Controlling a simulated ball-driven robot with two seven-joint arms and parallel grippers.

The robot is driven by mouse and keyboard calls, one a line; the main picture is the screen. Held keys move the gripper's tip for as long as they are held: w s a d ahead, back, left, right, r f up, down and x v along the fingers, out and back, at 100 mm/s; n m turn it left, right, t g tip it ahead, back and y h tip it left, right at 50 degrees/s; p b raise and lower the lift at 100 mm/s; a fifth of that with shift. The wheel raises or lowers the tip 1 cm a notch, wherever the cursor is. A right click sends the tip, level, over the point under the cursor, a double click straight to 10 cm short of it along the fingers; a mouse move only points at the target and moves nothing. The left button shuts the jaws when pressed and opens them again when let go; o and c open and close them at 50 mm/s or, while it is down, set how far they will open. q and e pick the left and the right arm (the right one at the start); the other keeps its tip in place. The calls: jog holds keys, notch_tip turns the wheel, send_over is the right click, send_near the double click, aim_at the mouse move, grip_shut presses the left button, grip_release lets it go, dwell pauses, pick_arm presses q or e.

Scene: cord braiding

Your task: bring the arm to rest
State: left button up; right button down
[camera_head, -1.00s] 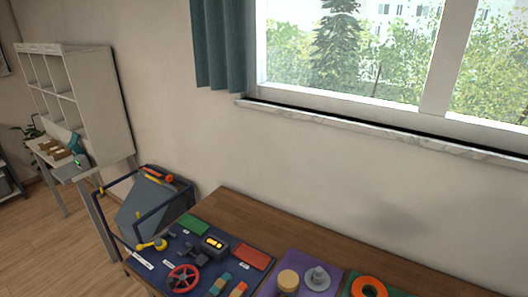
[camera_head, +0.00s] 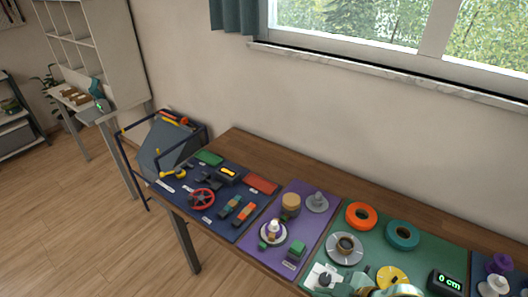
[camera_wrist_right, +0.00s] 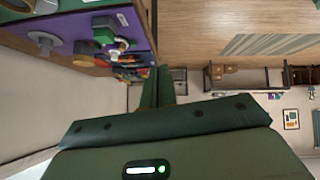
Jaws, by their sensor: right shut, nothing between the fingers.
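My right gripper (camera_wrist_right: 158,72) is shut and empty. Its two dark green fingers lie together in the right wrist view, pointing away from the camera. In the head view, part of my right arm and gripper (camera_head: 362,278) shows at the bottom edge, low over the near side of the green mat (camera_head: 330,262). Most of that arm is cut off by the picture's edge. My left gripper is not in view.
A wooden table (camera_head: 240,143) along the wall carries a navy mat (camera_head: 222,228), a purple mat (camera_head: 285,205) and the green mat. An orange ring (camera_head: 361,216), a teal ring (camera_head: 402,235) and a small display (camera_head: 446,282) lie near my right arm. Floor is clear at left.

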jog(key=s+d+r+m+t+h, duration=0.1)
jog(key=s+d+r+m+h, duration=0.25)
jog(key=d+h, duration=0.35)
jog(key=s+d+r+m+h, duration=0.2)
jog(key=s+d+r+h, duration=0.15)
jog(key=d, duration=0.55)
jog(key=s+a+f+g+y+b, duration=0.1)
jog(key=s+a+f+g+b, duration=0.1)
jog(key=f, duration=1.4)
jog(key=s+a+f+g+y+b, duration=0.1)
jog(key=s+a+f+b, duration=0.2)
jog(key=f, duration=1.3)
pick_arm(q)
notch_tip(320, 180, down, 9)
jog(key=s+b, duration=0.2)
jog(key=b, duration=0.1)
jog(key=shift+b, duration=0.4)
pick_arm(e)
jog(key=s+f+m+g+y, duration=0.1)
jog(key=s+f+m+g, duration=0.1)
jog(key=s+f, duration=1.7)
jog(key=shift+s+d+f+m+g+y, duration=0.2)
jog(key=shift+s+d+m+g+y, duration=0.15)
jog(key=shift+m, duration=0.3)
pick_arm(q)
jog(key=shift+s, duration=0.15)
